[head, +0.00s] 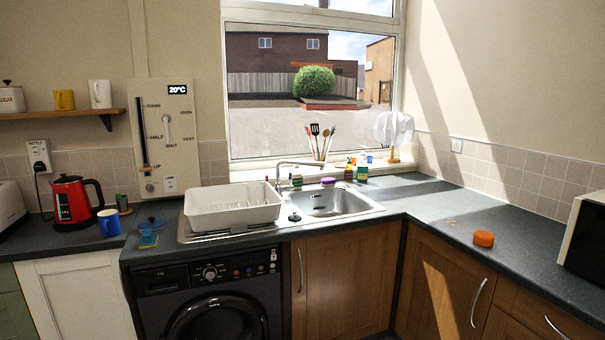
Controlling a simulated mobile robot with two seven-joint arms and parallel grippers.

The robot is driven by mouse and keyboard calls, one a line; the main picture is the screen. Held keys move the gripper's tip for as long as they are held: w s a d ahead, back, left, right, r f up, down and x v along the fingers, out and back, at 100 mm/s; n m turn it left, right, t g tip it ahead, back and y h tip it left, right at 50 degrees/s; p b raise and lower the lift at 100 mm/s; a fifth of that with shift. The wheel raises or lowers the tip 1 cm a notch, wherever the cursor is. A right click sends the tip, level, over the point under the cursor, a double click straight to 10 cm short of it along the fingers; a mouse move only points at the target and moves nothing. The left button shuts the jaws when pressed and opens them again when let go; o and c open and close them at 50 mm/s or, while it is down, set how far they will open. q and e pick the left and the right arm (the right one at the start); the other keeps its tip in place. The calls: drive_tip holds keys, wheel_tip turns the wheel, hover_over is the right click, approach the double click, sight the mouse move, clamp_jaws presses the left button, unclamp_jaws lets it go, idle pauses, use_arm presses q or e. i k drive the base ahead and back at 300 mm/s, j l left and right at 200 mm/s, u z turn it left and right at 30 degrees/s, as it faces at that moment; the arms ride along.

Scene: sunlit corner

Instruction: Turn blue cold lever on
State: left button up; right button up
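A metal tap (278,172) stands behind the sink (345,203), with its spout reaching right over the basin. Small marks show by the tap's base, a reddish one on its left and a bluish one on its right. They are too small for me to tell the blue cold lever's shape or position. I cannot make out any water running from the spout. Neither of my grippers is in view.
A white dish rack (232,206) stands left of the basin. Sponges and bottles line the sill behind the sink. A red kettle (72,203) and blue mug (109,222) stand left. An orange lid-like object (484,239) lies on the mostly clear right counter.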

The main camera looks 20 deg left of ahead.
sight(289, 188)
drive_tip(key=i+l, duration=0.2)
drive_tip(key=i, duration=0.45)
drive_tip(key=i+l+z, duration=0.1)
drive_tip(key=i, duration=0.55)
